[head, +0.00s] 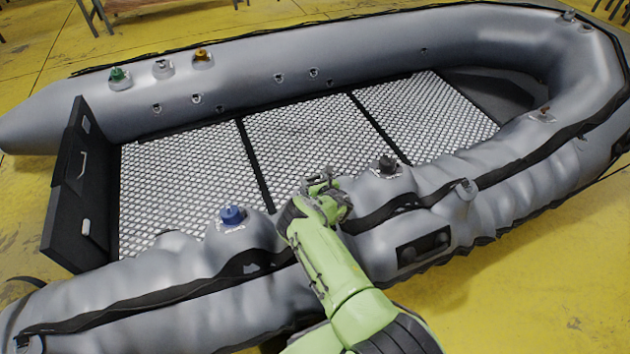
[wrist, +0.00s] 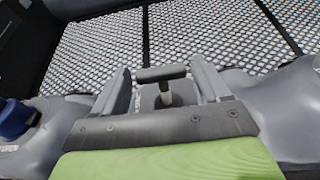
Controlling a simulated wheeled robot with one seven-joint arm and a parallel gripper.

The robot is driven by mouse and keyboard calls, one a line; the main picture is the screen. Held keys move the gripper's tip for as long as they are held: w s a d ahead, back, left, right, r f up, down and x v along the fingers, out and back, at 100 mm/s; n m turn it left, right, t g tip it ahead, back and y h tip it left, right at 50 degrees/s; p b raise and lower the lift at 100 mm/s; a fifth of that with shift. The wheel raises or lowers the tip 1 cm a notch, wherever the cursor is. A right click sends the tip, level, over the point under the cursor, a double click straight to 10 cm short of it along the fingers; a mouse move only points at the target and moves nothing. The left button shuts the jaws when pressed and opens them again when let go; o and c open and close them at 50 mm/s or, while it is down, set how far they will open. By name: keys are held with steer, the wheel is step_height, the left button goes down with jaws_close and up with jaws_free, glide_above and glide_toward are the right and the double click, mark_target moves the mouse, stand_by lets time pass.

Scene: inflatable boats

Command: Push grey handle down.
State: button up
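The grey handle (wrist: 162,75) shows in the wrist view as a dark T-shaped bar on a short lighter stem, standing upright. My gripper (wrist: 160,85) is open, with one finger on each side of the handle. The fingers appear apart from the bar, and I cannot tell whether either touches it. In the head view my gripper (head: 325,186) is over the near tube of the boat. The handle is hidden there behind my gripper and arm.
The grey inflatable boat (head: 330,55) has a patterned floor (head: 300,135). A blue knob (head: 232,215) stands left of my gripper and a black knob (head: 388,164) right of it. Green (head: 118,74) and orange (head: 201,55) knobs sit on the far tube.

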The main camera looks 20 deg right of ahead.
steer(key=c, duration=1.2)
steer(key=f+b, duration=0.2)
steer(key=f, duration=0.1)
steer(key=shift+s+f, duration=0.15)
steer(key=shift+s, duration=0.2)
steer(key=o, duration=1.3)
steer(key=shift+o, duration=1.2)
steer(key=p+v, duration=0.6)
steer(key=v, duration=1)
steer(key=shift+w, duration=0.15)
